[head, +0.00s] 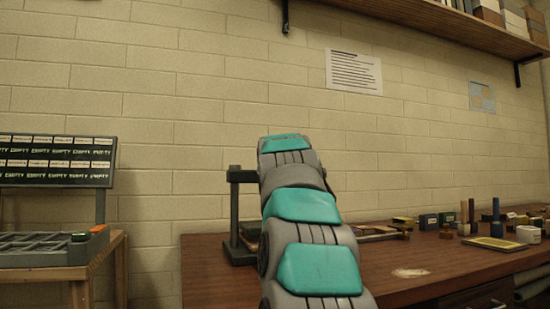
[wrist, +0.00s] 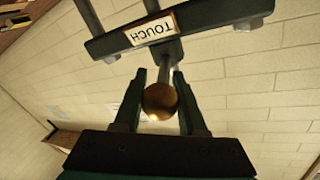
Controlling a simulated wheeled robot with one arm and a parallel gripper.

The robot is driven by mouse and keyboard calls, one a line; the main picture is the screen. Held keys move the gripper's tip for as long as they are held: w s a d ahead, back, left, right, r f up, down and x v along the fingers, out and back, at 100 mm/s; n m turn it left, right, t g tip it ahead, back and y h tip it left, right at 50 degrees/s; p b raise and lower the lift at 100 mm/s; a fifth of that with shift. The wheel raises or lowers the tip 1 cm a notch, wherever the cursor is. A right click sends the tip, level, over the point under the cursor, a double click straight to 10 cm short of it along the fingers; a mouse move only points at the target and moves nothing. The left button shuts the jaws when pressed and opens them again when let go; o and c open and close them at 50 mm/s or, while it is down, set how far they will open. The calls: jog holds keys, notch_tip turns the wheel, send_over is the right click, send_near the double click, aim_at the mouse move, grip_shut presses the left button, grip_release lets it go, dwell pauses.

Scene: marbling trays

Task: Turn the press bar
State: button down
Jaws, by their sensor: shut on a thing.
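The press shows in the head view as a dark frame (head: 235,215) on the bench, mostly hidden behind my arm. In the wrist view its dark crossbeam (wrist: 215,20) carries a white label (wrist: 151,29) reading "TOUCH", upside down. A round brass knob (wrist: 160,101), which looks like the end of the press bar, sits between the two dark fingers of my gripper (wrist: 159,76). My gripper is shut on this knob. The rest of the bar is mostly hidden, and the head view does not show the gripper.
The wooden bench (head: 210,272) holds small bottles, blocks and a white cup (head: 528,234) at the right. At the left stand a grey compartment tray (head: 50,248) and a dark board (head: 55,160) marked "EMPTY" repeatedly. A shelf (head: 450,25) hangs above.

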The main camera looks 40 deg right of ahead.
jog(key=shift+d+r, duration=0.1)
dwell(0.3)
jog(key=shift+c, duration=2.3)
grip_release()
jog(key=shift+s, duration=0.1)
jog(key=b+v, duration=0.1)
jog(key=v, duration=0.6)
jog(key=shift+s, duration=0.25)
